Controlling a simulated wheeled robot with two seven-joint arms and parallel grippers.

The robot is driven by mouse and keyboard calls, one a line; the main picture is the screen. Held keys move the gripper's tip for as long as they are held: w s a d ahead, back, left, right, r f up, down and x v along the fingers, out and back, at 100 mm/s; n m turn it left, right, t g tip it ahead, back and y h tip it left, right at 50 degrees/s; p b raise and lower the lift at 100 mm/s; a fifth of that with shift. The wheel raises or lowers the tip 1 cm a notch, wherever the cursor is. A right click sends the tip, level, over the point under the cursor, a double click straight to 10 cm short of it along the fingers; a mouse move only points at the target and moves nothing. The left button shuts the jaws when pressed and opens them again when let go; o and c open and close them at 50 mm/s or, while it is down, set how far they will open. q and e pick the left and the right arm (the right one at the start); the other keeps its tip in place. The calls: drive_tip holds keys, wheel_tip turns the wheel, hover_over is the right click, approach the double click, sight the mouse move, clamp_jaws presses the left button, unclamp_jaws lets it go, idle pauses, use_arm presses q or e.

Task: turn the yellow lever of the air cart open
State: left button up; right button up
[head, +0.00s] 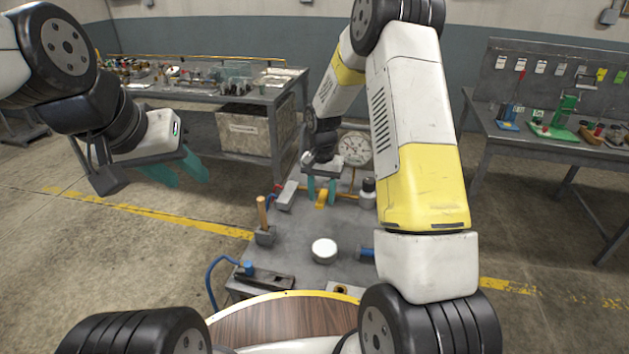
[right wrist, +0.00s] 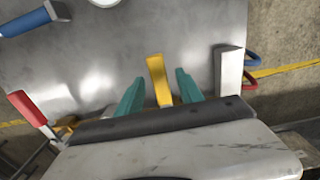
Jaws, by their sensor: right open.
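The yellow lever (head: 321,199) stands near the far edge of the grey air cart (head: 289,236). My right gripper (head: 321,189) is over it, with its teal fingers apart on either side. In the right wrist view, the yellow lever (right wrist: 158,80) lies between the open fingers of my right gripper (right wrist: 160,85), with a gap on each side. I cannot tell its lower end, hidden behind the gripper body. My left gripper (head: 180,173) hangs empty in the air left of the cart, its teal fingers apart.
A round gauge (head: 355,148) stands behind the lever. A pale block (right wrist: 230,80) and a red handle (right wrist: 27,108) flank my right gripper. A wooden-handled tool (head: 263,212) and a white round cap (head: 324,249) are on the cart. Workbenches stand left and right.

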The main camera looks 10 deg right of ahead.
clamp_jaws()
idle(1.4)
